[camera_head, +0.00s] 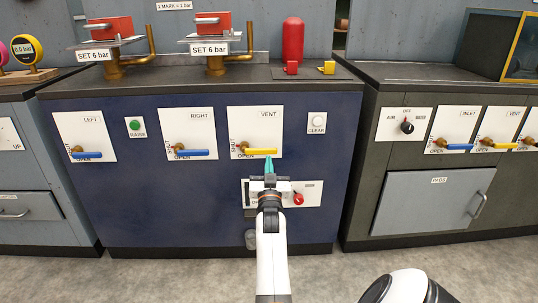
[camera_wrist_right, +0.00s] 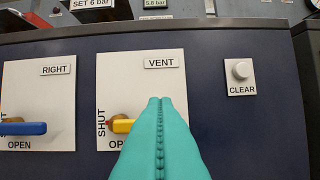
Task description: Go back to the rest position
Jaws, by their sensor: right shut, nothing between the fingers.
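My right gripper (camera_head: 269,166) is in front of the blue cabinet, just below the VENT panel (camera_head: 255,133). Its teal fingers are shut with nothing between them; in the right wrist view the gripper (camera_wrist_right: 160,102) covers the lower right part of that panel. The yellow VENT lever (camera_head: 262,151) lies horizontal, pointing right, beside OPEN. In the wrist view the lever (camera_wrist_right: 122,126) shows left of the fingertips, partly hidden by them. Whether the fingers touch the lever I cannot tell. My left gripper is not in view.
The blue cabinet (camera_head: 90,205) also carries LEFT and RIGHT panels with blue levers (camera_head: 196,154), a green RAISE button (camera_head: 134,125) and a CLEAR button (camera_head: 317,120). A panel with a red knob (camera_head: 298,199) is close behind my right gripper. Grey floor (camera_head: 150,280) lies open in front.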

